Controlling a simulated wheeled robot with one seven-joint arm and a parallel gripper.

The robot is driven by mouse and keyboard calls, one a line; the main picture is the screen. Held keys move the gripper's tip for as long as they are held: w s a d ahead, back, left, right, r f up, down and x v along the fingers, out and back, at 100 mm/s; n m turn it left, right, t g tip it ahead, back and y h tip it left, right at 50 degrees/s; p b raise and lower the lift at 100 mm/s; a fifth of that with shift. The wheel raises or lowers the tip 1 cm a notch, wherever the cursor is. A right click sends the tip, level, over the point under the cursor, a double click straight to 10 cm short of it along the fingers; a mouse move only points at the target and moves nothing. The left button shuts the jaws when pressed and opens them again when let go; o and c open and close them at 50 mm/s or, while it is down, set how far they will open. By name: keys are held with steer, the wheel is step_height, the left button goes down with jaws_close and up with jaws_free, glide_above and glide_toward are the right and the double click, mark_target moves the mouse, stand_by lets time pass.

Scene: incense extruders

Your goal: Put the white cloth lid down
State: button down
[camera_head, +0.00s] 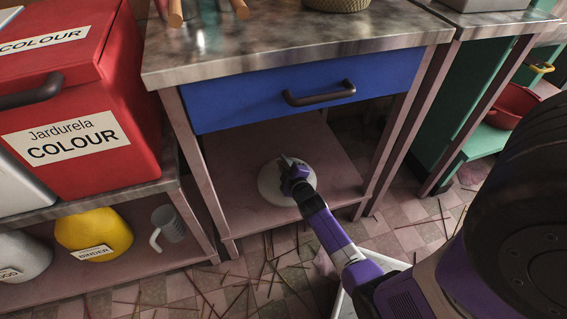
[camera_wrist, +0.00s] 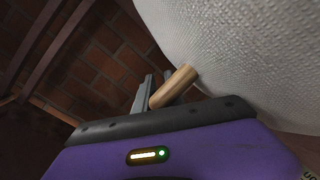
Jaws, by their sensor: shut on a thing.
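The white cloth lid (camera_head: 271,184) is a pale round disc at the lower shelf under the blue drawer in the head view. My gripper (camera_head: 290,168) is over the lid, inside the open space below the drawer. In the wrist view the lid's woven white surface (camera_wrist: 235,50) fills the upper right. There my gripper (camera_wrist: 158,92) is shut on the lid's wooden handle (camera_wrist: 176,85). The handle sticks out at a slant from the cloth. I cannot tell whether the lid touches the shelf.
The lower shelf (camera_head: 235,155) has bare room around the lid. A blue drawer (camera_head: 265,100) and metal worktop (camera_head: 290,45) are above, with table legs at both sides. A red box (camera_head: 75,100), yellow container (camera_head: 93,232) and grey mug (camera_head: 168,222) stand left. Sticks litter the floor.

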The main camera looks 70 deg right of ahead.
steer(key=c, duration=1.4)
jaws_free()
